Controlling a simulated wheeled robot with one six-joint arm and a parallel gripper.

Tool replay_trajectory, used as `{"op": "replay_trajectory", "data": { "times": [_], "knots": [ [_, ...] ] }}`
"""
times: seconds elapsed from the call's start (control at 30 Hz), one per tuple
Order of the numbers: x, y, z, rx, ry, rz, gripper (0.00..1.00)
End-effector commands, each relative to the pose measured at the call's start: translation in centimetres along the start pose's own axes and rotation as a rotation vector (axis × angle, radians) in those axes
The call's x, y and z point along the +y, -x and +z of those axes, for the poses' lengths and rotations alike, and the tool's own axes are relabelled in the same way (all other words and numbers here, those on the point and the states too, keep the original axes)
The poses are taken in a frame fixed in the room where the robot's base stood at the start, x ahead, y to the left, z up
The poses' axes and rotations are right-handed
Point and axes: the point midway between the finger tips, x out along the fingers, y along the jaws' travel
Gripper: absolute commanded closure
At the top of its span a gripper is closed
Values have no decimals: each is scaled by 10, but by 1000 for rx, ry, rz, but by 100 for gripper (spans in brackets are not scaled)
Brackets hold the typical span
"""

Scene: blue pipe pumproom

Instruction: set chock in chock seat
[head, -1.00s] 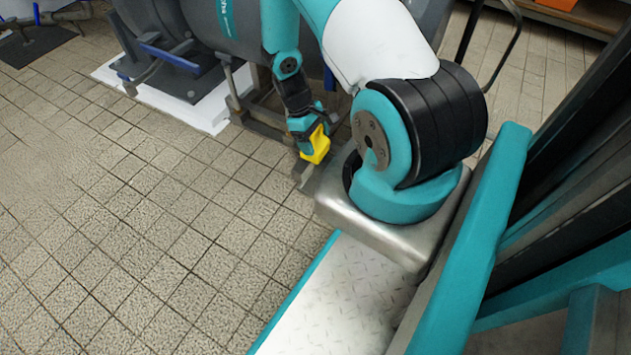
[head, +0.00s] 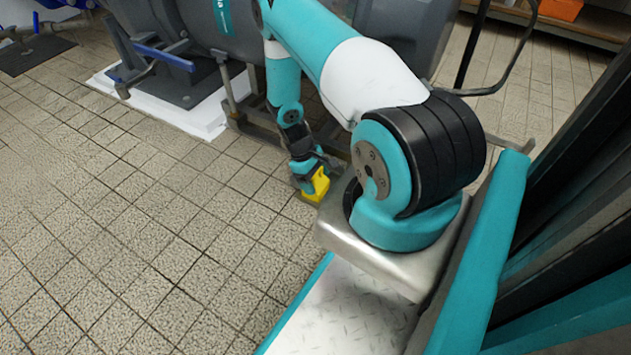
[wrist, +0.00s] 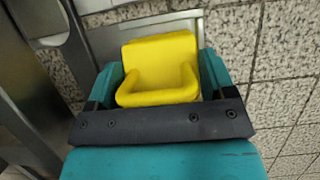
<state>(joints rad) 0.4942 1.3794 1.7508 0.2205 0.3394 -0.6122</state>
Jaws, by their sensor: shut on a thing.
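The yellow chock (wrist: 160,62) is between the two teal fingers of my gripper (wrist: 160,78), which is shut on it. In the head view the chock (head: 318,187) is low by the floor, beside my metal base, with my gripper (head: 306,176) just above it. A grey metal piece with a raised rim (wrist: 106,42), which looks like the chock seat, lies under and beyond the chock in the wrist view. My gripper hides most of it in the head view. I cannot tell whether the chock touches it.
A large grey tank (head: 350,40) on a white plinth (head: 205,115) and metal supports stands behind my arm. Blue-handled valves (head: 165,55) are at the upper left. Open tiled floor (head: 150,230) spreads to the left.

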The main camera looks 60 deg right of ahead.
Motion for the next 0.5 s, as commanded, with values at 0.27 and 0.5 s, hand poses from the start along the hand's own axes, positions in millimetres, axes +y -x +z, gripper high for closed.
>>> {"op": "replay_trajectory", "data": {
  "times": [0.27, 0.5],
  "knots": [
    [0, -1, -1, 1, -1, 1, 65],
    [0, 0, -1, 1, 0, 1, 0]
  ]
}}
